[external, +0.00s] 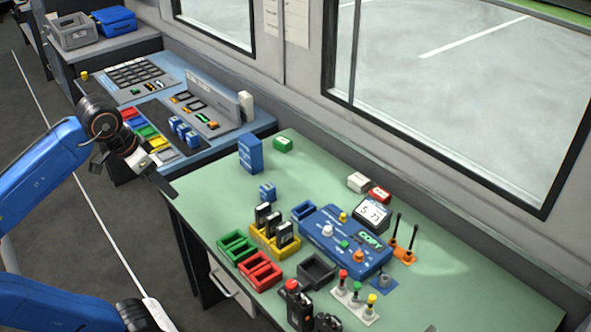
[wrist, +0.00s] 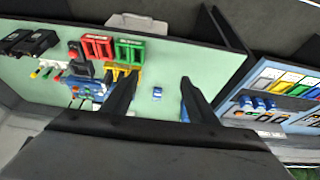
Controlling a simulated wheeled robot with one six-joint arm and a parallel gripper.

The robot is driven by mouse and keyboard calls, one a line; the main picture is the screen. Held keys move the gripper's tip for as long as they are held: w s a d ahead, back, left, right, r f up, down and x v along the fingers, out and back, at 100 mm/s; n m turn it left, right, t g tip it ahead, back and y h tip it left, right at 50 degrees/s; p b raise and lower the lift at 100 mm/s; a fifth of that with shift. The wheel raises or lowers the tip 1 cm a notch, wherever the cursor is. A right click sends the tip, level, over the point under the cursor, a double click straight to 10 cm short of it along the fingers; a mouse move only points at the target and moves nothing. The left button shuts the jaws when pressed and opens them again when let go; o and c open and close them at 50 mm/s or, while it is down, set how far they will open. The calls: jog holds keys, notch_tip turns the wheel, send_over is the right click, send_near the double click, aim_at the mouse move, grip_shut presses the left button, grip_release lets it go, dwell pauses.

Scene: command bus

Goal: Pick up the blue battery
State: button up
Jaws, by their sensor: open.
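A small blue block with a pale top, which looks like the blue battery (external: 267,193), stands on the green table (external: 205,197), behind the yellow holder. In the wrist view the blue battery (wrist: 157,92) shows between my fingers, beyond them and apart from both. My gripper (external: 132,172) is open and empty, in the air left of the table's near-left corner. Its two dark fingers also show in the wrist view (wrist: 159,80).
A taller blue box (external: 250,155) and a green block (external: 283,144) stand behind the battery. A yellow holder (external: 262,238) with dark upright pieces, green (external: 237,246) and red (external: 260,270) trays, and a blue meter unit (external: 340,242) stand nearer. Table left of the battery is clear.

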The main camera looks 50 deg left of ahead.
jog(key=w+r+n+g, duration=0.3)
jog(key=w+n, duration=0.6)
jog(key=w, duration=0.9)
jog(key=n+g, duration=0.2)
jog(key=n, duration=0.7)
send_over(268, 186)
notch_tip(268, 186, down, 4)
jog(key=f, duration=1.6)
jog(key=shift+w+f, duration=0.3)
jog(key=shift+s+f, duration=0.2)
jog(key=shift+f, duration=1.15)
jog(key=shift+s+f, duration=0.2)
jog(key=shift+f, duration=1.15)
jog(key=c, duration=1.2)
jog(key=shift+c, duration=0.2)
jog(key=shift+r, duration=0.15)
